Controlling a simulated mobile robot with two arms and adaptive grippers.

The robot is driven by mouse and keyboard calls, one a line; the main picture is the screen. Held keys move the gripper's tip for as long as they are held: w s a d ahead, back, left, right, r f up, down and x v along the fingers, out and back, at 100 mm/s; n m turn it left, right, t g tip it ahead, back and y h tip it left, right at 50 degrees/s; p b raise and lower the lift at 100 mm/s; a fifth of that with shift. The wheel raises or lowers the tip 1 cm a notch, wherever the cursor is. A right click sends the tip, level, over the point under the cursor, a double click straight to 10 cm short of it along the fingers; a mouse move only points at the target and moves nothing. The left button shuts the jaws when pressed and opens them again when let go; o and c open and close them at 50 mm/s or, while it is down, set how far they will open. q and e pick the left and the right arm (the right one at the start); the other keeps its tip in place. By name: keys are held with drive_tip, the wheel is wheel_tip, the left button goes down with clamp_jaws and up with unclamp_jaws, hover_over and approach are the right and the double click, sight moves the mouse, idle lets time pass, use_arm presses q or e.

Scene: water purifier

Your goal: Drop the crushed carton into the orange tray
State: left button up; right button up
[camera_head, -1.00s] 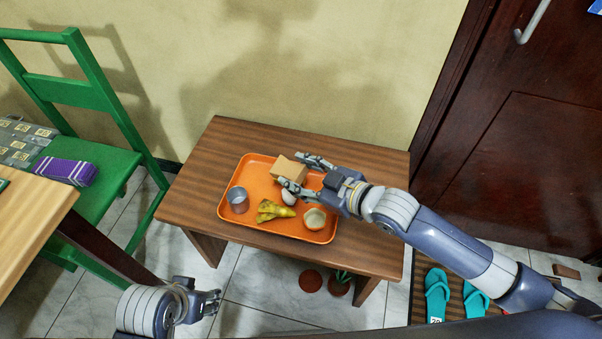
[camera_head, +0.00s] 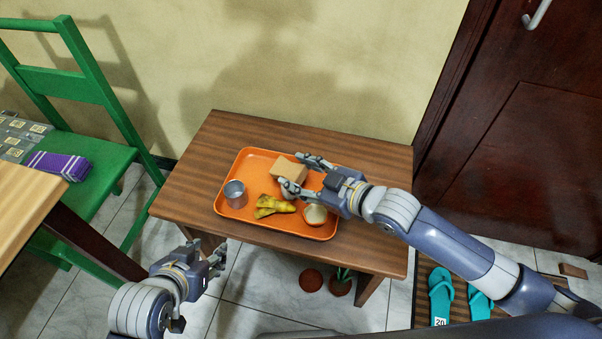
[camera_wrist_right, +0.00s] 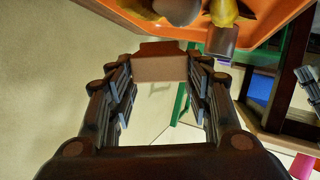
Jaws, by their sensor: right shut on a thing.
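The crushed carton (camera_head: 289,168) is a small tan box over the back part of the orange tray (camera_head: 246,157). My right gripper (camera_head: 303,174) is shut on it, with one finger on each side. In the right wrist view the carton (camera_wrist_right: 160,65) sits between the fingertips, and the tray (camera_wrist_right: 283,22) shows beyond it at the top. I cannot tell whether the carton touches the tray. My left gripper (camera_head: 205,255) is low in front of the table, empty, its fingers apart.
The tray also holds a grey metal cup (camera_head: 235,194), a yellow banana peel (camera_head: 273,206) and a small round bowl (camera_head: 315,215). It stands on a brown wooden table (camera_head: 375,165) against the wall. A green chair (camera_head: 105,190) is at left.

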drive_tip(key=o, duration=1)
drive_tip(key=shift+d, duration=0.1)
drive_tip(key=v, duration=1.2)
